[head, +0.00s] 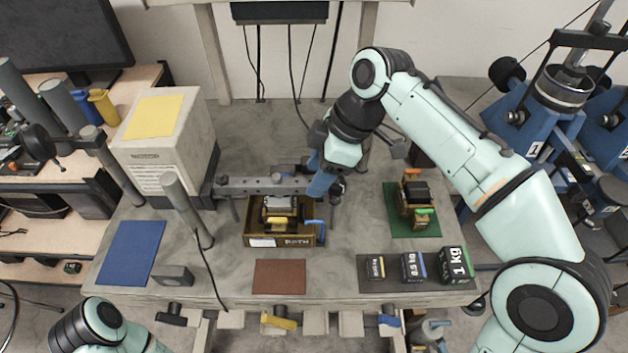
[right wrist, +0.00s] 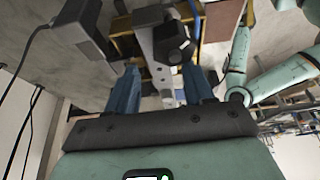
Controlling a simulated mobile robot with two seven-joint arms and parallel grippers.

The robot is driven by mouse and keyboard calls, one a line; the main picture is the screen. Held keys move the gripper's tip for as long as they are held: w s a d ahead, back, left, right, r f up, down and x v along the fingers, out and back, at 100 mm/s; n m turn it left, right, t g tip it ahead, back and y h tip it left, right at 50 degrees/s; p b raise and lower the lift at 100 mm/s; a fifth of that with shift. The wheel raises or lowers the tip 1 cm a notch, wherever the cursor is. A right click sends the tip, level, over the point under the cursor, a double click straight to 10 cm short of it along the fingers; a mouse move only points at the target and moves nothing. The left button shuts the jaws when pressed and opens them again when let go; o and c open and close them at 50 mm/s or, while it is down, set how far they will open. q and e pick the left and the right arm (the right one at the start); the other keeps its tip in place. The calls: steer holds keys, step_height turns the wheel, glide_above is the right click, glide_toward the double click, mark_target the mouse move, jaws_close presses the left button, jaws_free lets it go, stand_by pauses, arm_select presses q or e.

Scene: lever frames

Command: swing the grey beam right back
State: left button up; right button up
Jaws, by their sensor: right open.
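The grey beam (head: 250,186) lies roughly level across the picture in the head view, behind a wooden box, with dark fittings near its right end. My right gripper (head: 322,186) points down at that right end, its blue fingers partly hidden by its own wrist. In the right wrist view the fingers (right wrist: 161,85) stand apart, with the grey beam (right wrist: 162,72) and a dark knob (right wrist: 172,44) showing between and beyond them. I cannot tell whether a finger touches the beam. My left gripper is not in view.
The wooden box (head: 252,238) holding a metal part stands just in front of the beam. A grey-white cabinet (head: 165,150) stands left, an upright post (head: 187,207) nearer. Right are a green mat (head: 397,223) with a brass device and black weights (head: 456,265).

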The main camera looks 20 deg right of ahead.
steer(key=shift+x, duration=1)
steer(key=shift+r, duration=0.1)
jaws_close()
